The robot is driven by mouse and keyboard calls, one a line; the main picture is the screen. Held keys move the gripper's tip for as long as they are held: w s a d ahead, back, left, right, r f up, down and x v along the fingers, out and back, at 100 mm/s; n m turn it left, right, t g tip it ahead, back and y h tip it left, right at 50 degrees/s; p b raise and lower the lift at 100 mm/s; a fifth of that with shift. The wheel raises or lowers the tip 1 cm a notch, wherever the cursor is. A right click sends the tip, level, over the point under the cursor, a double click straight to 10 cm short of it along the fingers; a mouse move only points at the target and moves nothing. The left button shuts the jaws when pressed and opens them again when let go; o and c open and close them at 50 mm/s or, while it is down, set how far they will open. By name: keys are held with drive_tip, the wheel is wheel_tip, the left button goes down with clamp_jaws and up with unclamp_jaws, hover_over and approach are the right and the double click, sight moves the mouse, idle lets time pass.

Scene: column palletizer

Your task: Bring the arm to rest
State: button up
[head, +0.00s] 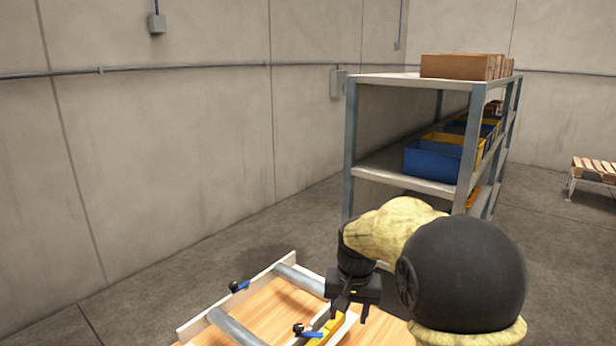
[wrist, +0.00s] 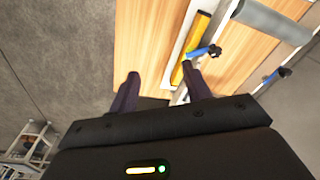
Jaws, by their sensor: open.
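My gripper (head: 351,312) hangs pointing down over the wooden work surface (head: 268,302) at the bottom of the head view. In the wrist view my gripper (wrist: 160,76) shows two dark fingers spread apart with nothing between them. The right finger appears close to a yellow strip (wrist: 197,40) and a blue-handled knob (wrist: 205,52). I cannot tell whether it touches them. My arm covers part of the surface in the head view.
Pale rails and grey rollers (head: 234,327) cross the surface, with blue-handled knobs (head: 239,286) beside them. A metal shelf rack (head: 405,172) holds blue bins (head: 432,162) and cardboard boxes (head: 460,66) behind my arm. Open floor (head: 190,262) lies left of the rack.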

drive_tip(key=s+d+f+n, duration=0.1)
drive_tip(key=s+d+f, duration=0.2)
drive_tip(key=s, duration=0.6)
drive_tip(key=s+d+f+n+t, duration=0.1)
drive_tip(key=s+d+f, duration=0.2)
drive_tip(key=s, duration=0.6)
drive_tip(key=shift+s+d, duration=0.15)
drive_tip(key=shift+d, duration=0.1)
drive_tip(key=shift+f, duration=0.1)
drive_tip(key=shift+c, duration=0.5)
